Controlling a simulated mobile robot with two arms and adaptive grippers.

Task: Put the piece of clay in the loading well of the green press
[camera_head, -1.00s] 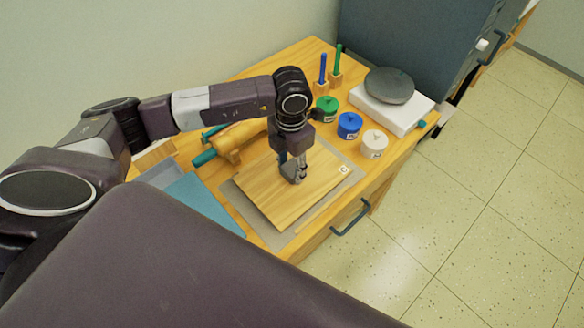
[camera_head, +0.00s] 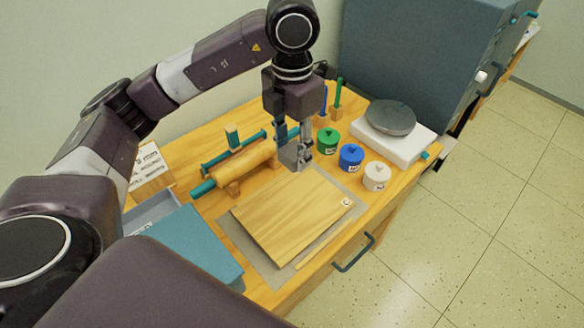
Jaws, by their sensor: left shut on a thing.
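My left gripper (camera_head: 297,163) is shut above the far edge of the wooden board (camera_head: 288,222), fingers pointing down. A small grey lump (camera_head: 290,156), which I take to be the piece of clay, shows at its fingers; the fingers partly hide it and its outline is unclear. A teal-green frame (camera_head: 221,155) with an upright knob stands at the back left, behind the wooden roller; it may be the green press. I cannot make out its loading well. It is left of my gripper and apart from it. My right gripper is not in view.
A wooden roller (camera_head: 240,168) with teal handles lies left of my gripper. Green (camera_head: 328,141), blue (camera_head: 350,157) and white (camera_head: 376,176) jars stand to the right. A white scale (camera_head: 405,141) with a grey disc is behind them. A blue-grey box (camera_head: 185,245) is front left.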

